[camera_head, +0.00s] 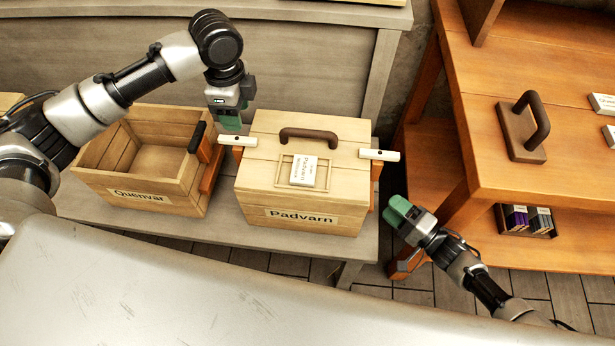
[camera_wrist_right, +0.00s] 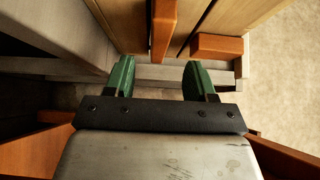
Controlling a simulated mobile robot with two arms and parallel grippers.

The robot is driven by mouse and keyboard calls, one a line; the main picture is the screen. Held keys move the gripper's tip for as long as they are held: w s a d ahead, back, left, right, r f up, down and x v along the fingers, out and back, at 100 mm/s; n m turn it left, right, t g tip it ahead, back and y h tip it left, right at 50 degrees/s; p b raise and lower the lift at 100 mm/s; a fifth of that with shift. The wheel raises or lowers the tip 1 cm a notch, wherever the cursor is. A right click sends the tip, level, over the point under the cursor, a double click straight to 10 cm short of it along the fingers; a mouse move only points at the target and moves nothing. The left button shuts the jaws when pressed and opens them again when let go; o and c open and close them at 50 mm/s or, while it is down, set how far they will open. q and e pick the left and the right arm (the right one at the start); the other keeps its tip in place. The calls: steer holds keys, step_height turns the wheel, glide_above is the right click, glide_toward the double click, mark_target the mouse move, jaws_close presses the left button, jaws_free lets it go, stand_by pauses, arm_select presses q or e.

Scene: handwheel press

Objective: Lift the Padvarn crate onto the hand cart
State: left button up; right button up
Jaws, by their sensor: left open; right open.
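The Padvarn crate (camera_head: 302,185) is a closed pale wooden box with a dark handle on its lid and a name label on its front. It stands upright on a grey bench. White-topped grips project at its left (camera_head: 238,140) and right (camera_head: 379,155) sides. My left gripper (camera_head: 228,121) is open and points down just above the left grip. My right gripper (camera_head: 397,211) is open and empty, right of the crate and lower than the right grip. In the right wrist view, an orange strip (camera_wrist_right: 161,35) lies ahead of the open fingers (camera_wrist_right: 158,78). I cannot identify the hand cart with certainty.
The open, empty Quenvar crate (camera_head: 130,168) stands close left of Padvarn. An orange wooden shelf unit (camera_head: 470,110) with a dark handle block (camera_head: 524,128) stands at right, close to my right arm. A pale, scratched surface (camera_head: 160,290) fills the lower foreground.

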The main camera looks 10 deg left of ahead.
mark_target(244, 138)
arm_select(q)
step_height(244, 138, down, 8)
steer(key=shift+r, duration=0.1)
arm_select(e)
steer(key=x, duration=0.5)
steer(key=shift+w+a, duration=0.1)
steer(key=shift+a, duration=0.1)
arm_select(q)
steer(key=c, duration=0.9)
arm_select(e)
steer(key=c, duration=0.9)
arm_select(q)
jaws_close()
arm_select(e)
jaws_close()
arm_select(q)
steer(key=shift+w+r, duration=0.2)
steer(key=shift+r, duration=0.1)
arm_select(e)
steer(key=shift+w+r, duration=0.15)
steer(key=shift+r, duration=0.1)
